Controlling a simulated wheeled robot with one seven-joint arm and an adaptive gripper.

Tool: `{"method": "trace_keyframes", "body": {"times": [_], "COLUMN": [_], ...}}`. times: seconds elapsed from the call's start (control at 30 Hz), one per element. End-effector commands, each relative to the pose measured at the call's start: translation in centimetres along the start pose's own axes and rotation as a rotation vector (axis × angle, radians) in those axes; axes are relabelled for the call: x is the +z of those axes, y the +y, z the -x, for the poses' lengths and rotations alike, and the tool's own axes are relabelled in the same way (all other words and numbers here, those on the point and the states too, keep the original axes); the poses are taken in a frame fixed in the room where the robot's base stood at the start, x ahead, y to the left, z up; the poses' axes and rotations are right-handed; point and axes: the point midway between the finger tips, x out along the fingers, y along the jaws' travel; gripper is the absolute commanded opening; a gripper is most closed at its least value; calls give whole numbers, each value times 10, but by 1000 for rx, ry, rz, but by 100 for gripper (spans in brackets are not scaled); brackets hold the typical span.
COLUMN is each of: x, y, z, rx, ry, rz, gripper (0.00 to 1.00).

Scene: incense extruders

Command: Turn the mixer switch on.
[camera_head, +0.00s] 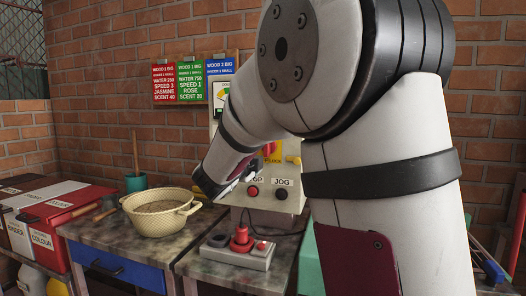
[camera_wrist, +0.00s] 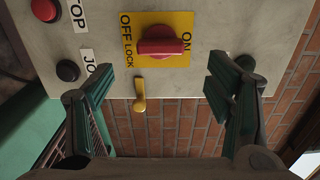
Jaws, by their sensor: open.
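The mixer switch is a red rotary knob (camera_wrist: 160,47) on a yellow plate (camera_wrist: 178,20) marked OFF, LOCK and ON. In the wrist view its grip bar lies roughly level across the picture. In the head view the switch (camera_head: 268,149) shows only in part beside my arm. My gripper (camera_wrist: 160,72) is open and empty, one finger left and one right of the knob in the picture, with no contact visible. In the head view my gripper (camera_head: 238,172) is mostly hidden by my arm. A yellow lever (camera_wrist: 140,95) sticks out below the plate in the wrist view.
The grey control panel (camera_wrist: 215,25) also carries red and black buttons (camera_wrist: 67,70) labelled STOP and JOG. A cream basket (camera_head: 158,222) and a small red-and-grey control box (camera_head: 240,252) stand on the benches. A brick wall (camera_wrist: 180,130) shows past the panel's edge.

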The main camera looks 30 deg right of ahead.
Motion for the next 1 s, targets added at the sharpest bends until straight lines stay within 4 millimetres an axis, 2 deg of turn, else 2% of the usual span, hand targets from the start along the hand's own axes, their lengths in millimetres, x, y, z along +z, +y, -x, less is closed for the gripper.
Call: {"method": "trace_keyframes", "body": {"times": [0.1, 0.3, 0.87, 1.0], "x": [0, 0, 0, 7], "y": [0, 1, 0, -1], "z": [21, 39, 42, 46], "rx": [1, 2, 1, 20], "ry": [-2, 0, 0, -61], "rz": [-1, 0, 1, 23], "gripper": [73, 73, 73, 73]}}
